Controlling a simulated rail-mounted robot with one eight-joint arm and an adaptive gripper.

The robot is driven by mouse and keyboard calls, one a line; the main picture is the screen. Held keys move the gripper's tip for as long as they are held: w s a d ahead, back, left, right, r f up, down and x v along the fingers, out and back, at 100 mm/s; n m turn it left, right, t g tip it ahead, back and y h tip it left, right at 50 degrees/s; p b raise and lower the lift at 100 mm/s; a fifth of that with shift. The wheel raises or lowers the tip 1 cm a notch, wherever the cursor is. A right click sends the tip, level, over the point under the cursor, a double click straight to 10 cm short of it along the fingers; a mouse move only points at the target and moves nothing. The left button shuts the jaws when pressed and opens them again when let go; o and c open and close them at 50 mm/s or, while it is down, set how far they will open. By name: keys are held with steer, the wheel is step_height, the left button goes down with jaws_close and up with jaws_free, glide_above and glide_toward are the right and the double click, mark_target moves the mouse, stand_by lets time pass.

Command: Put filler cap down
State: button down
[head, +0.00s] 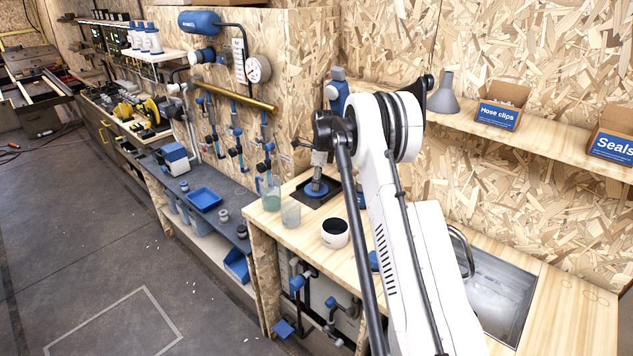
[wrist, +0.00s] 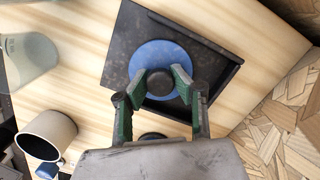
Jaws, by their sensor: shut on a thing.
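The filler cap is a round blue disc (wrist: 152,56) with a dark grey knob (wrist: 170,90) in its middle. My gripper (wrist: 161,84) is shut on the knob, with one green-padded finger on each side. The cap is over a flat black tray (wrist: 122,38) with a raised edge, within its outline in the wrist view. In the head view the blue cap (head: 315,191) shows under my gripper (head: 318,178), above the dark tray (head: 331,202) on the wooden worktop. I cannot tell whether the cap touches the tray.
A white mug (head: 335,233) and two clear beakers (head: 291,213) (head: 271,199) stand left of and in front of the tray. A sink (head: 490,300) is at the right. A shelf behind holds a grey funnel (head: 443,97) and a hose clips box (head: 499,112).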

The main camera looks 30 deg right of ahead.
steer(key=shift+d+f, duration=0.1)
steer(key=shift+f, duration=0.05)
steer(key=shift+f+b, duration=0.15)
steer(key=shift+b, duration=0.15)
steer(key=c, duration=1.5)
jaws_free()
steer(key=shift+o, duration=0.2)
steer(key=shift+r, duration=0.25)
